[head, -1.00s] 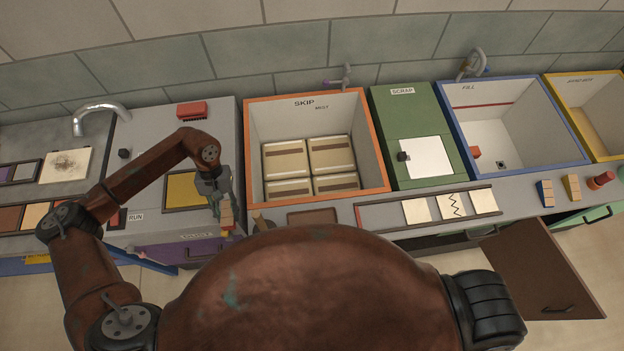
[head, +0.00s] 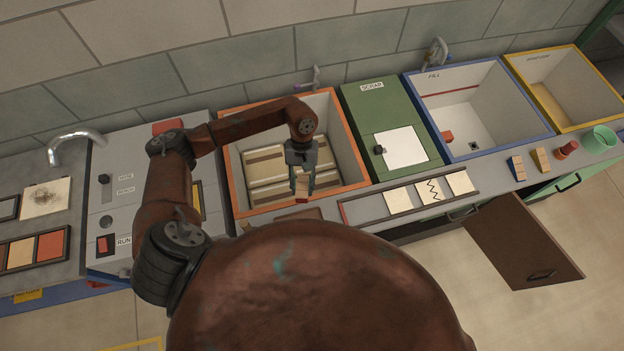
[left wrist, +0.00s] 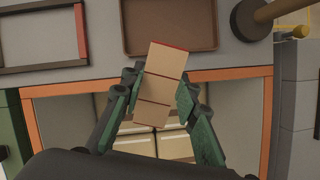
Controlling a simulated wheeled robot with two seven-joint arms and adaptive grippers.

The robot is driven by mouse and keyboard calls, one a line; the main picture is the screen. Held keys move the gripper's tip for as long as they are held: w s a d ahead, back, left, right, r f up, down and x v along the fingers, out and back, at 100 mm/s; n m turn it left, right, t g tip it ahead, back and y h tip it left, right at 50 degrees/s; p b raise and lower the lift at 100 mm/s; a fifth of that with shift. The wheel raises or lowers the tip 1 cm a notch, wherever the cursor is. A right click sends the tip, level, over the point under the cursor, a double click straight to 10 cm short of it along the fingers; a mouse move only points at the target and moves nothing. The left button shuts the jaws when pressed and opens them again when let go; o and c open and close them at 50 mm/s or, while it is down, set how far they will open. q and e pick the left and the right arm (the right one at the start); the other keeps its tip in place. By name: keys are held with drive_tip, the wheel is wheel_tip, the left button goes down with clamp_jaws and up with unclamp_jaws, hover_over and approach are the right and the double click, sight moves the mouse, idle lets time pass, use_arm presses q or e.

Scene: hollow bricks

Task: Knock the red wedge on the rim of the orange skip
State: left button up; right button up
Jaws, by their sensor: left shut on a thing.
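My left gripper (head: 302,178) is shut on the red wedge (head: 302,188). In the left wrist view the wedge (left wrist: 160,88) shows a tan face with dark cross lines and a red far edge between the two green-padded fingers. The orange skip (head: 349,132) is an open box with an orange rim and pale bricks inside. The gripper is over the skip's near side, and the wedge overlaps the near rim (left wrist: 232,75) in the wrist view. I cannot tell whether wedge and rim touch. My right gripper is not in view.
A brown tray (left wrist: 170,25) lies just outside the skip's near rim. The green scrap box (head: 372,112) stands right of the skip, and a blue-rimmed basin (head: 531,97) beyond it. A rack with pale tiles (head: 398,199) lies in front. Other wedges (head: 517,166) stand at the right.

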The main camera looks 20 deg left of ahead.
use_arm(q)
drive_tip(key=shift+w+d+r+n+h+p, duration=0.1)
drive_tip(key=shift+r+n+h+p, duration=0.35)
drive_tip(key=shift+r+n, duration=0.35)
drive_tip(key=shift+w+n+h+p, duration=0.25)
drive_tip(key=shift+n+p, duration=0.2)
drive_tip(key=shift+n, duration=0.55)
drive_tip(key=shift+f, duration=0.7)
drive_tip(key=shift+w+f+b, duration=0.1)
drive_tip(key=shift+f+b, duration=0.55)
drive_tip(key=shift+f, duration=0.95)
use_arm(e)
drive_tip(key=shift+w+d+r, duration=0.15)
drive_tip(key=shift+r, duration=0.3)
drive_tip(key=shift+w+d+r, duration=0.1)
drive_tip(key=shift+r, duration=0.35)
